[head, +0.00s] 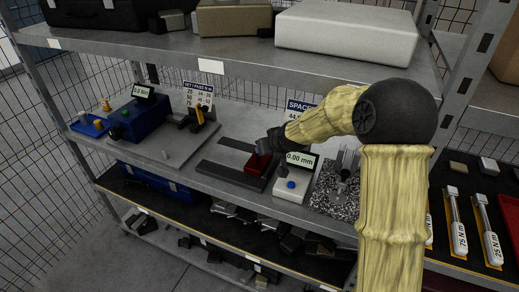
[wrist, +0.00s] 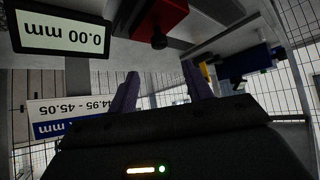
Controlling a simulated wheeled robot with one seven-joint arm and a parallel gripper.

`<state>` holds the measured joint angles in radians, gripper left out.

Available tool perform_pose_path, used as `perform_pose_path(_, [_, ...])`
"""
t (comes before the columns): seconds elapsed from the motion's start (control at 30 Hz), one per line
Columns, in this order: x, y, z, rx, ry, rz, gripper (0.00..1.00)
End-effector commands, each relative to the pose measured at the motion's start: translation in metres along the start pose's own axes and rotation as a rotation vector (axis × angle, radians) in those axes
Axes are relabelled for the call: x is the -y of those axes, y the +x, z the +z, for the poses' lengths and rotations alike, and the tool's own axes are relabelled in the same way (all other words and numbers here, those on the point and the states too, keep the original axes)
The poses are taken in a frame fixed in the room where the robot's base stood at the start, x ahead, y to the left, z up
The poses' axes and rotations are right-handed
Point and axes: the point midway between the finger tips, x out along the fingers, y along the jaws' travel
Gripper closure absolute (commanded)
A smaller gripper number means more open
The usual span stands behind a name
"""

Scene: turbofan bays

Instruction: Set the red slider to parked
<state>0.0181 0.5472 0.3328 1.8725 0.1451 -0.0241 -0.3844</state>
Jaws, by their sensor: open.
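The red slider (head: 258,166) is a red block at the right end of a dark flat track (head: 222,174) on the middle shelf. In the wrist view, which looks upside down, the red slider (wrist: 165,15) shows at the top edge, partly cut off, with a dark round knob (wrist: 159,41). My gripper (head: 268,146) is just above and behind the slider in the head view and partly hides it. In the wrist view my gripper (wrist: 161,80) has its two fingers apart with nothing between them. The slider lies beyond the fingertips; contact is not visible.
A readout (head: 301,160) showing 0.00 mm and a white box with a blue button (head: 291,185) stand close right of the slider. A granite-like block (head: 328,196) is further right. A blue box (head: 140,118) stands left. The upper shelf (head: 230,48) overhangs.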

Motion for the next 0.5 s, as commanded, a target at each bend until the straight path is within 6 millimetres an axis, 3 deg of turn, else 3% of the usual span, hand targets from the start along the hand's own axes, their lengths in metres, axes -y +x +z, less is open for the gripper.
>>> perform_pose_path(0.5, [0.0,0.073,-0.001,0.002,0.002,-0.001,0.5])
